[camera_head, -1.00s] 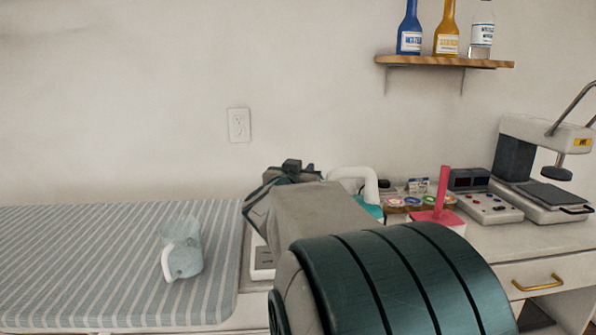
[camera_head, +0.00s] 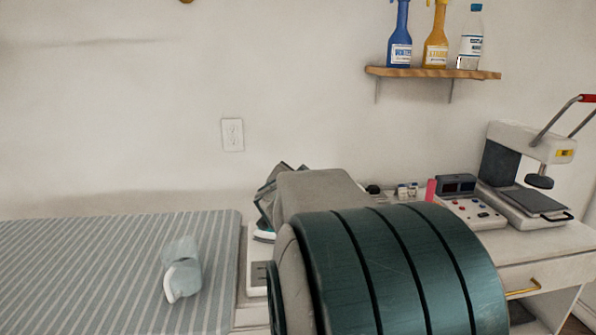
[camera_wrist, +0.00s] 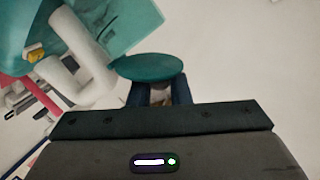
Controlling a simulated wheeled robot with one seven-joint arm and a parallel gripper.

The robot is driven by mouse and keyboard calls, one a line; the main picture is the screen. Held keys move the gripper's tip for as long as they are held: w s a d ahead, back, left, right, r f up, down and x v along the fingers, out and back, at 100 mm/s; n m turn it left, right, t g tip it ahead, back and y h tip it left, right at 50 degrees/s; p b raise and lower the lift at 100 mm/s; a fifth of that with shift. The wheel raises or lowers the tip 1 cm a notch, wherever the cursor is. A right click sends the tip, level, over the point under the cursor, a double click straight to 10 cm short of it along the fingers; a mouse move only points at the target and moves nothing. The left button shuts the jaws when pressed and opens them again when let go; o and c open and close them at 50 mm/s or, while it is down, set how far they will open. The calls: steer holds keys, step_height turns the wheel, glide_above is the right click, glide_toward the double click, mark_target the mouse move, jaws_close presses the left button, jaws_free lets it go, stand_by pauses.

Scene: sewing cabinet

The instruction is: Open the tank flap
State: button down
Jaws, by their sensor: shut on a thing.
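In the wrist view, a teal oval flap (camera_wrist: 147,67) lies right at my fingertips. My gripper (camera_wrist: 160,92) is shut on it, though the contact itself is partly hidden by the flap. Beyond it are a larger teal body (camera_wrist: 125,18) and a thick white curved handle (camera_wrist: 78,48), which look like parts of a steam iron. How far the flap is tilted is hard to tell.
A control box (camera_head: 470,210) and a press machine (camera_head: 510,165) stand on the counter at right. A wall shelf (camera_head: 430,72) holds three bottles.

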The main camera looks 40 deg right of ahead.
steer(key=m+y, duration=0.1)
steer(key=s+d+m+y+p, duration=0.1)
steer(key=m, duration=0.1)
steer(key=shift+d+r, duration=0.3)
steer(key=shift+r, duration=0.1)
steer(key=shift+s+d+f+m+t+y+b, duration=0.1)
steer(key=shift+s+d+m+t+y+b, duration=0.15)
steer(key=shift+d+m+t+y+b, duration=0.45)
steer(key=shift+s+d+f+m+y+b, duration=0.1)
steer(key=shift+s+m+y, duration=0.3)
steer(key=shift+m, duration=0.7)
steer(key=shift+w, duration=0.15)
steer(key=c, duration=1.4)
jaws_free()
steer(key=shift+c, duration=0.2)
steer(key=shift+r, duration=0.1)
